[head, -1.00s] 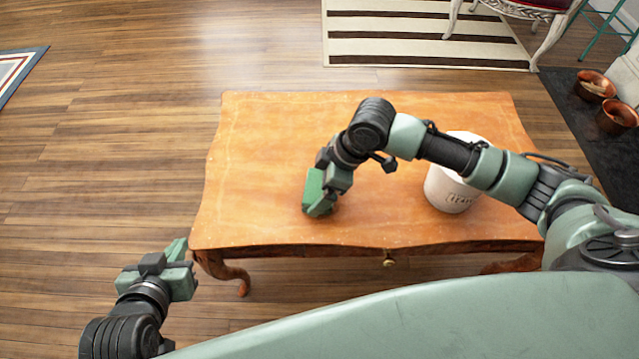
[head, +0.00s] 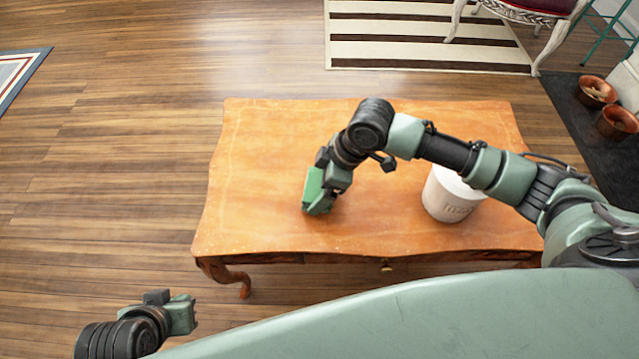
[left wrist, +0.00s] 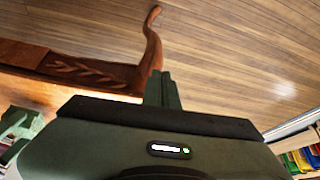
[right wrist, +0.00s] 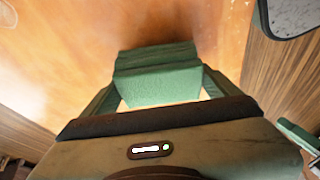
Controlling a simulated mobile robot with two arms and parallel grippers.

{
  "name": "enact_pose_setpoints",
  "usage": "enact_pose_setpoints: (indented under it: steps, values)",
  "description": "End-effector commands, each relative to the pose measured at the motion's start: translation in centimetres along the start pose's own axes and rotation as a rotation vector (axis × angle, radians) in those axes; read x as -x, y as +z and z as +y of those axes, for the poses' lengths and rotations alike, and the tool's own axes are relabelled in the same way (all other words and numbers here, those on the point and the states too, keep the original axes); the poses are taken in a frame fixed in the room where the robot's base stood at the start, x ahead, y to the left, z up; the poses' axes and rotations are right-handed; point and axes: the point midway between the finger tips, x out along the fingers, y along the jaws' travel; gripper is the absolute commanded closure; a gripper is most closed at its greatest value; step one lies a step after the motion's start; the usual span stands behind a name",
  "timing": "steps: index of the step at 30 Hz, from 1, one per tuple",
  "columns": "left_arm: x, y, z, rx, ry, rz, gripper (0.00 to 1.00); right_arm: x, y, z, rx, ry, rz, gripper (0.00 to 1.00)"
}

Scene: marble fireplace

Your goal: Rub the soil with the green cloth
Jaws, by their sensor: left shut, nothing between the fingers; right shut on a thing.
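The green cloth (head: 312,187) is a thick folded block at the left-centre of the wooden table (head: 260,150). My right gripper (head: 322,208) is shut on it, low over the tabletop. In the right wrist view the cloth (right wrist: 158,82) sits between the two fingers against the orange wood; I cannot tell whether it touches the surface. No distinct soil patch shows; the area under the cloth is hidden. My left gripper (head: 190,315) is shut and empty, off the table's front left corner. Its closed fingers show in the left wrist view (left wrist: 163,90).
A white pot (head: 447,200) with lettering stands on the table's right side, beneath my right forearm. A striped rug (head: 425,40) and a chair (head: 530,15) lie beyond the table. Copper pots (head: 597,92) are at the far right.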

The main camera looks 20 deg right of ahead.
Motion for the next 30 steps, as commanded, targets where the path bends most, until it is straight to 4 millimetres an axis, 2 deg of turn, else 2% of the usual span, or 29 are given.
enact_pose_setpoints:
  steps: [11,30]
  values:
    - [1.7,3.0,-0.4,0.005,-0.007,-0.149,1.0,1.1,-0.5,0.0,-0.002,0.001,0.0,0.42]
    - [-4.4,4.2,-0.1,0.002,0.0,-0.175,1.0,2.4,-1.1,0.0,-0.006,0.002,0.0,0.42]
